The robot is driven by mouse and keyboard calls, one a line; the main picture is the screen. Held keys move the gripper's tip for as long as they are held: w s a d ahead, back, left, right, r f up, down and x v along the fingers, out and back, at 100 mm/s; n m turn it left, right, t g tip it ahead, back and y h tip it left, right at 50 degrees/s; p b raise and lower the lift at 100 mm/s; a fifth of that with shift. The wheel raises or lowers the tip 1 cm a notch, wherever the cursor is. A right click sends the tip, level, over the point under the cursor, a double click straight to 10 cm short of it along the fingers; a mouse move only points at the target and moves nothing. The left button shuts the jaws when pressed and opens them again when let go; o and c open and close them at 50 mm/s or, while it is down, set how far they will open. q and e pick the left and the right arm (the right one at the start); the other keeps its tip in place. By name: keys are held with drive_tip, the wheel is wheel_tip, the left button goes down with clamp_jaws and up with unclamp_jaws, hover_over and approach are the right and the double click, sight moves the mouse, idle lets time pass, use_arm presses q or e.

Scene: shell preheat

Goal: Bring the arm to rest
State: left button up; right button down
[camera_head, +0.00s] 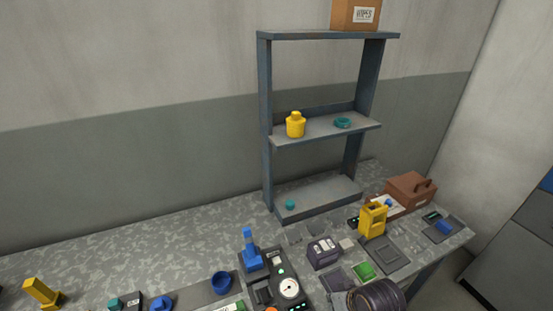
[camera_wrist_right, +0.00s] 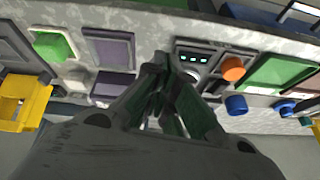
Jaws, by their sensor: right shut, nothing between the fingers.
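My right gripper (camera_wrist_right: 166,68) fills the lower middle of the right wrist view. Its dark fingers are together with nothing between them. The fingertips overlap the near edge of the control panel (camera_wrist_right: 199,56) in that view; I cannot tell the height between them. In the head view a dark, ribbed part of my right arm (camera_head: 376,296) shows at the bottom edge, in front of the bench; the fingers cannot be made out there. My left arm and gripper are not in view.
The panel with a gauge (camera_head: 289,288) and a blue handle (camera_head: 250,250) stands left of my right arm. A green block (camera_head: 363,270), a yellow frame (camera_head: 372,219) and a brown case (camera_head: 410,189) are close by. A shelf (camera_head: 265,120) stands behind. The bench's back left is clear.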

drive_tip(key=s+d+h, duration=0.2)
drive_tip(key=s+d, duration=0.3)
drive_tip(key=d, duration=0.1)
wheel_tip(320, 180, down, 34)
drive_tip(key=s+g+b, duration=0.1)
drive_tip(key=s+g, duration=0.1)
drive_tip(key=s, duration=0.1)
use_arm(q)
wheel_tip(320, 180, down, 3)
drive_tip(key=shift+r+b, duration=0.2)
drive_tip(key=shift+b, duration=0.6)
use_arm(e)
drive_tip(key=s+d+f, duration=0.2)
drive_tip(key=s+f, duration=0.8)
drive_tip(key=s, duration=0.1)
drive_tip(key=s+d+f+g, duration=0.1)
drive_tip(key=s+d+f, duration=0.1)
drive_tip(key=s+f, duration=0.8)
drive_tip(key=shift+s+f, duration=0.35)
drive_tip(key=shift+s, duration=0.05)
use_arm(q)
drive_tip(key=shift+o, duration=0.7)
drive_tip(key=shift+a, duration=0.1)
